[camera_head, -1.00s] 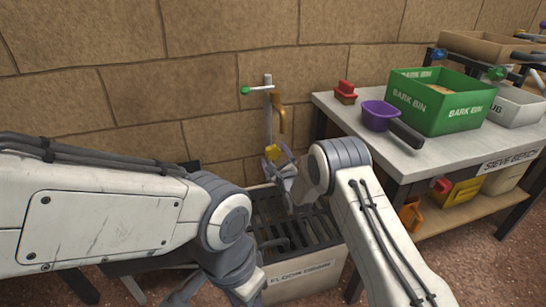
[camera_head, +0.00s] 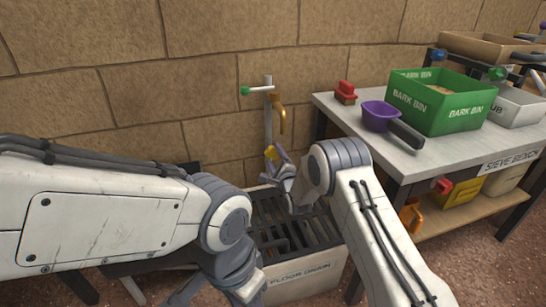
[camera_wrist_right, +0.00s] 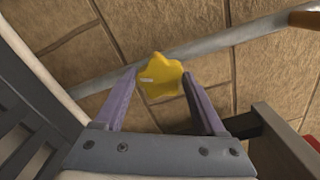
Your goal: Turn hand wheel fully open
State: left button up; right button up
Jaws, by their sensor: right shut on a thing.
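The yellow star-shaped hand wheel (camera_head: 271,152) sits on a grey upright pipe (camera_head: 267,118) against the stone wall. In the right wrist view the hand wheel (camera_wrist_right: 160,77) lies between my two purple-grey fingertips, with a small pale mark on its left side. My right gripper (camera_head: 275,158) is shut on it; its fingers partly cover it in the head view. My left arm reaches in from the left, and its gripper end is low by the drain, mostly hidden behind the arm, so its jaws cannot be made out.
A slatted floor drain box (camera_head: 300,283) stands below the pipe. An orange spout (camera_head: 278,112) and a green-tipped lever (camera_head: 257,90) are higher on the pipe. The sieve bench (camera_head: 440,160) at right holds a purple scoop (camera_head: 380,115), red brush (camera_head: 345,92) and green bark bin (camera_head: 440,105).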

jog(key=n, duration=0.9)
jog(key=shift+n, duration=0.3)
jog(key=n, duration=0.4)
jog(key=shift+n+b, duration=0.3)
jog(key=shift+b, duration=0.1)
jog(key=n, duration=0.5)
jog(key=o, duration=1.4)
jog(key=shift+c, duration=0.2)
